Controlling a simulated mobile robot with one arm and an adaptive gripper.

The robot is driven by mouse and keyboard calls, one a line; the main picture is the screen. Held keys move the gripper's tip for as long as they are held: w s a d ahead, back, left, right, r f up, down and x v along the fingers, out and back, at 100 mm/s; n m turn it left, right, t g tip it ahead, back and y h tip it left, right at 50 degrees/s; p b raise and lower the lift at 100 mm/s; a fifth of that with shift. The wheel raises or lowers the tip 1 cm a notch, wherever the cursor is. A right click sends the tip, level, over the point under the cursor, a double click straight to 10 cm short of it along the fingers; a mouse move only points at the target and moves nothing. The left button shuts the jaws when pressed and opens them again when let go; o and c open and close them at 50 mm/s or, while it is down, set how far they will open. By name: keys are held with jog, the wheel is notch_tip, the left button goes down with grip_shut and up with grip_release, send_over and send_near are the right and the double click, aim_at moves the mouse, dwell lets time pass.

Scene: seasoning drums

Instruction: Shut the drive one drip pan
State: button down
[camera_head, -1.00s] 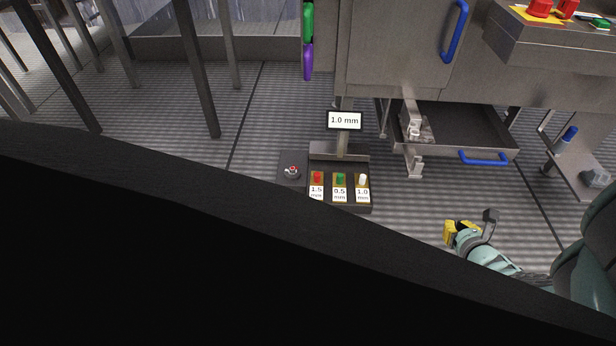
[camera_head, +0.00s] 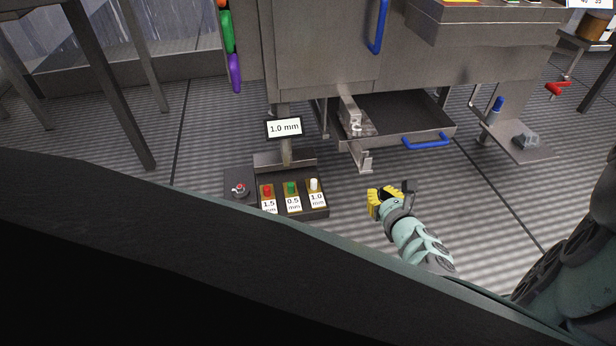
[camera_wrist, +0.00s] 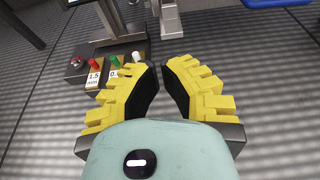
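The drip pan (camera_head: 429,119) is a grey metal tray under the steel cabinet, pulled out towards me, with a blue handle (camera_head: 427,140) on its front. I cannot tell from any label that it is drive one's. My gripper (camera_head: 384,197), with yellow fingers, is in front of the pan, nearer to me and a little left of the handle, apart from it. In the wrist view the two yellow fingers (camera_wrist: 162,85) stand apart with nothing between them. The blue handle shows at the top right edge of the wrist view (camera_wrist: 276,3).
A pedestal with red, green and white buttons (camera_head: 291,188) and a "1.0 mm" display (camera_head: 284,128) stands left of my gripper. A bracket (camera_head: 357,128) is at the pan's left side. A stand with a blue-topped lever (camera_head: 497,105) is at right.

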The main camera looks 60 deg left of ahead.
jog(key=r+b+x, duration=0.1)
jog(key=b+x, duration=0.5)
jog(key=x, duration=0.5)
jog(key=shift+a+b, duration=0.2)
jog(key=shift+b, duration=0.2)
jog(key=shift+d, duration=0.15)
